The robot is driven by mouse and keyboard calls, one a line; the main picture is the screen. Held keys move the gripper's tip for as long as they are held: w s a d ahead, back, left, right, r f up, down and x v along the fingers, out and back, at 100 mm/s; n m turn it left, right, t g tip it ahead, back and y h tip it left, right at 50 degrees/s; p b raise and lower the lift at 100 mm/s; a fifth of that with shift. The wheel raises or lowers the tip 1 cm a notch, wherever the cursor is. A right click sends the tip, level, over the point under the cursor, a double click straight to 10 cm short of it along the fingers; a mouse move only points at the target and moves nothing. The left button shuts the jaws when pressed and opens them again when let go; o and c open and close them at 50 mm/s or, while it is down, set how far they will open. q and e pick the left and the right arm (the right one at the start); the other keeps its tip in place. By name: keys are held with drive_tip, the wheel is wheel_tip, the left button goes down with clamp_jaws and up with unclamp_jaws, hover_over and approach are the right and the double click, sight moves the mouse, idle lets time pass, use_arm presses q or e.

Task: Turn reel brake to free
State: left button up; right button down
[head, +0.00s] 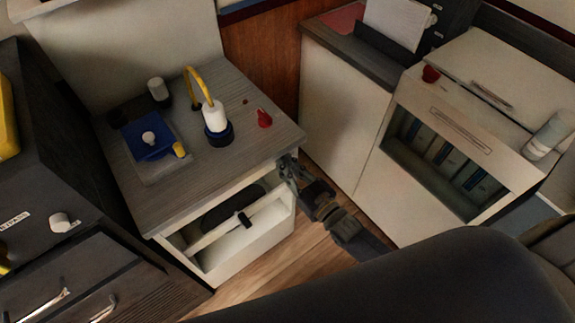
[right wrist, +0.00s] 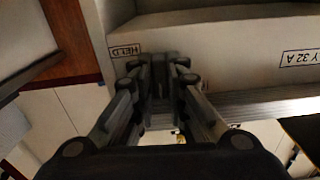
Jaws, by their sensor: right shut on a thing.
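My right gripper (head: 287,167) is at the front right corner of the low cabinet (head: 262,82), just under the edge of its grey wood-grain top. In the right wrist view the fingers (right wrist: 160,75) are closed together against the pale front panel (right wrist: 215,60). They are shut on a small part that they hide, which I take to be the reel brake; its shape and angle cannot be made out. A "HELD" label (right wrist: 125,50) is on the panel just left of the fingers. Another label ending "Y 32 A" (right wrist: 300,57) is at the right. My left gripper is not in view.
The cabinet has an open front with a pale bar (head: 213,233) across it. On its top are a blue block (head: 150,143), a white-and-blue plug with yellow loop (head: 214,116) and a red knob (head: 264,118). A pale cabinet (head: 345,120) stands close on the right.

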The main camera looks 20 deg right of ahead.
drive_tip(key=shift+n, duration=0.4)
drive_tip(key=c, duration=1.6)
unclamp_jaws()
drive_tip(key=v, duration=1.2)
